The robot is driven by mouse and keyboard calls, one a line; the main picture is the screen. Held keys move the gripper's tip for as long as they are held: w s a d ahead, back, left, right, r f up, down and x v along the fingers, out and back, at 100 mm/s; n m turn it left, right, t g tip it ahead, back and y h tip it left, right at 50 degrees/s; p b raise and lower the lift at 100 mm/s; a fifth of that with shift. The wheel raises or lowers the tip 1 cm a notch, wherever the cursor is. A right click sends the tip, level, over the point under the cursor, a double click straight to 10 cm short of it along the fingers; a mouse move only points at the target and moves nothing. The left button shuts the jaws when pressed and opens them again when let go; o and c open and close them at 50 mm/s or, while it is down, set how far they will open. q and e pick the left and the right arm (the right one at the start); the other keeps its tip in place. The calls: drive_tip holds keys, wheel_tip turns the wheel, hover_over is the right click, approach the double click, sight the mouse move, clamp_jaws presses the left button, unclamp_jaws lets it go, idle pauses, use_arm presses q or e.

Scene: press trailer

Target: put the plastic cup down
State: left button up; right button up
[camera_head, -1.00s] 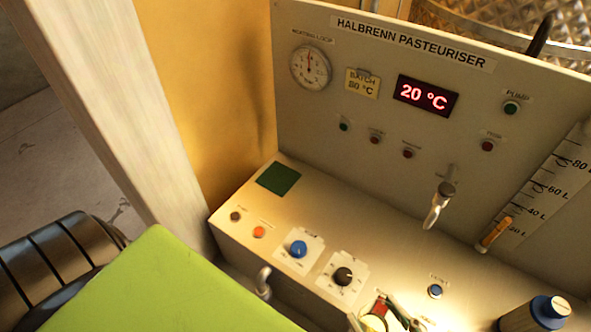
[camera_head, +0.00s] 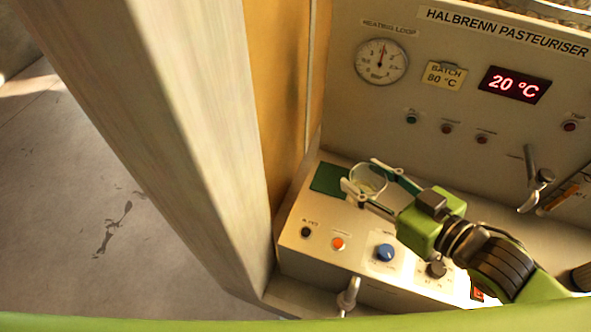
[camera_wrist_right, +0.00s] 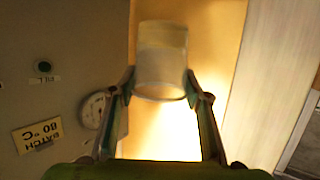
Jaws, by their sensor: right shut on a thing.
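A clear plastic cup (camera_head: 369,181) is held between the two fingers of my right gripper (camera_head: 361,177), shut on its sides. In the head view the cup overlaps the right part of a dark green square pad (camera_head: 328,179) on the machine's ledge. Whether it touches the pad or hangs above it I cannot tell. The right wrist view shows the cup (camera_wrist_right: 161,60) between the fingertips (camera_wrist_right: 159,84), against a yellow wall. Whether it holds any liquid is unclear. My left gripper is not in view.
The ledge (camera_head: 308,260) carries a dark button (camera_head: 306,232), an orange button (camera_head: 338,244) and a blue knob (camera_head: 385,253). The gauge panel (camera_head: 400,95) rises behind. A tap (camera_head: 349,294) projects from the ledge's front. A pale post (camera_head: 190,130) stands close on the left.

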sight(366, 173)
use_arm(q)
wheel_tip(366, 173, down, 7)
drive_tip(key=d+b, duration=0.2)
drive_tip(key=b, duration=0.5)
use_arm(e)
drive_tip(key=w, duration=0.1)
drive_tip(key=w+f, duration=0.1)
drive_tip(key=w, duration=0.1)
drive_tip(key=w+f, duration=0.1)
drive_tip(key=shift+w+a+f, duration=0.2)
drive_tip(key=shift+w+a, duration=0.15)
drive_tip(key=w+f+p, duration=0.1)
drive_tip(key=w+f, duration=0.2)
drive_tip(key=w+a+f+p, duration=0.1)
drive_tip(key=w+f+p, duration=0.1)
drive_tip(key=w+f, duration=0.1)
drive_tip(key=w+a+f+p, duration=0.1)
drive_tip(key=w+f, duration=0.2)
drive_tip(key=shift+a+f+p, duration=0.2)
drive_tip(key=shift+p, duration=0.15)
drive_tip(key=shift+f, duration=0.4)
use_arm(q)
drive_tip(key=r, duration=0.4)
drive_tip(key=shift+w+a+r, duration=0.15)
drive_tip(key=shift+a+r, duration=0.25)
use_arm(e)
drive_tip(key=shift+f, duration=0.1)
drive_tip(key=shift+f, duration=0.1)
